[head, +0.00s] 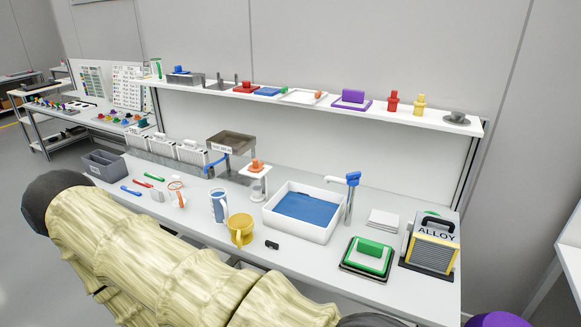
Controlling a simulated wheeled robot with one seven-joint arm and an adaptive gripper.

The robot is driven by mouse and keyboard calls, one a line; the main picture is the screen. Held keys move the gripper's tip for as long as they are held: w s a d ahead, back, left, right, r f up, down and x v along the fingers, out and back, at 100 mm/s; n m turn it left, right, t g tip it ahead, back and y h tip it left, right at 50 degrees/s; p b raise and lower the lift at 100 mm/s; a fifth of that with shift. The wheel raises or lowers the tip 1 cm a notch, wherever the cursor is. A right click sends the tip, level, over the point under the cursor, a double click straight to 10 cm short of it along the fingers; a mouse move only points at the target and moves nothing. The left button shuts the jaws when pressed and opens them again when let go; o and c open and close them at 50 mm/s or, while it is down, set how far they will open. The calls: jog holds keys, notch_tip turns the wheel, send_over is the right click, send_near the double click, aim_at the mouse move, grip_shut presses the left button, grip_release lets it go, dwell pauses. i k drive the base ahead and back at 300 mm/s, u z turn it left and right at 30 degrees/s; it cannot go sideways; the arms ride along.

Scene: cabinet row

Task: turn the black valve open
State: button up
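I cannot clearly make out a black valve. A small black piece (271,244) lies on the white bench in front of the basin, too small to identify. A dark grey round fitting (457,118) sits at the right end of the upper shelf. A tap with a blue handle (352,178) stands behind the right side of the basin. My cream-coloured arm crosses the lower left and hides part of the bench front. My gripper is not in view.
The shelf (425,118) above carries several coloured fittings. A purple rounded thing (497,320) shows at the lower right.

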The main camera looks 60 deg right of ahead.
aim_at(272, 245)
jog(key=k, duration=0.5)
jog(key=z, duration=1.25)
jog(key=i, duration=0.35)
jog(key=z, duration=0.05)
